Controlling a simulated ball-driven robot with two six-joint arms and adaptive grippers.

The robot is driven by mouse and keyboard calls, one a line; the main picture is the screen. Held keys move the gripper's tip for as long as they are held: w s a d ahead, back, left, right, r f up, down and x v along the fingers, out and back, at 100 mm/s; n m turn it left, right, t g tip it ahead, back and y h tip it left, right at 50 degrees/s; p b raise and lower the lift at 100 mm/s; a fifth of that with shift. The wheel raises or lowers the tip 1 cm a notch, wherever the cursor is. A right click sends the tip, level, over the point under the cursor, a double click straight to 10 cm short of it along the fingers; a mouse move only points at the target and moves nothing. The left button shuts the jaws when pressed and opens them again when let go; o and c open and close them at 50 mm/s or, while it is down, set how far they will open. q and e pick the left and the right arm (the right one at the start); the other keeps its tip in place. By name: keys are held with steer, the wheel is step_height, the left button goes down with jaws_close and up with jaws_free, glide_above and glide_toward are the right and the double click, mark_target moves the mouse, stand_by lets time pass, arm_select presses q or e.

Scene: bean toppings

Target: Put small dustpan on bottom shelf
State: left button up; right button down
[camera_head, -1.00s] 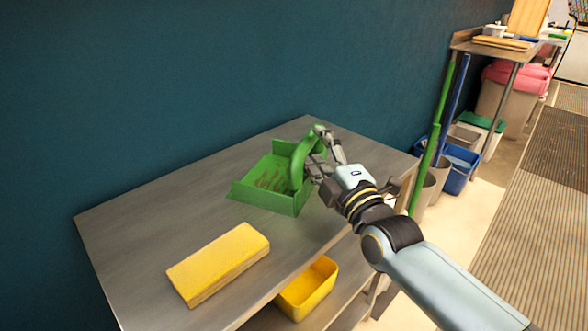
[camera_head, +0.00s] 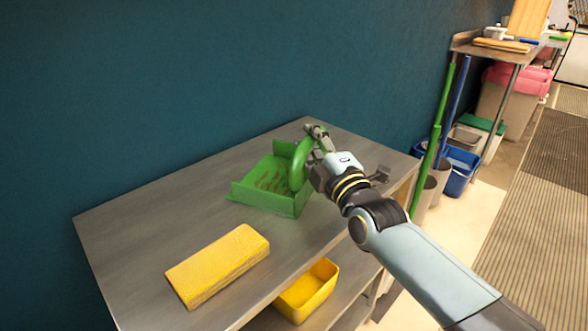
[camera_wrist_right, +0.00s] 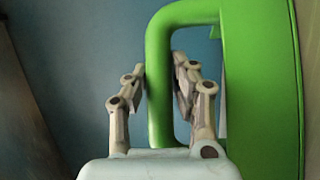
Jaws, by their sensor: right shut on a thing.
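The small green dustpan (camera_head: 270,192) is on the grey metal table top, with brown marks on its inner face and its looped handle on the right side. My right gripper (camera_head: 314,150) is at that handle. In the right wrist view, the fingers of my right gripper (camera_wrist_right: 160,92) are shut on one bar of the green handle (camera_wrist_right: 160,70), one finger on each side. The bottom shelf (camera_head: 340,296) shows in part below the table top. My left gripper is not in view.
A yellow sponge-like block (camera_head: 218,264) lies on the table top (camera_head: 130,235) near the front. A yellow bin (camera_head: 308,291) sits on the shelf below. Green and blue poles, a blue bucket (camera_head: 462,168) and grey bins stand right of the table. A dark teal wall rises behind.

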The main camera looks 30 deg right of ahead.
steer(key=shift+r, duration=0.15)
step_height(320, 180, up, 5)
steer(key=p, duration=0.3)
steer(key=shift+d, duration=0.1)
steer(key=s+d+r+p, duration=0.5)
steer(key=s+d+p, duration=0.15)
steer(key=d, duration=0.25)
steer(key=s+a+r+n+y+b, duration=0.1)
steer(key=s+a+r+y+b, duration=0.1)
steer(key=a+r, duration=0.5)
steer(key=s+a+r+n+y+b, duration=0.2)
steer(key=a+r+y+b, duration=0.2)
steer(key=a, duration=0.5)
step_height(320, 180, up, 3)
steer(key=b, duration=0.2)
steer(key=shift+s+r+n+g+b, duration=0.15)
steer(key=shift+s+n+g+b, duration=0.15)
steer(key=shift+g+b, duration=0.1)
steer(key=shift+a, duration=0.1)
stand_by(3.8)
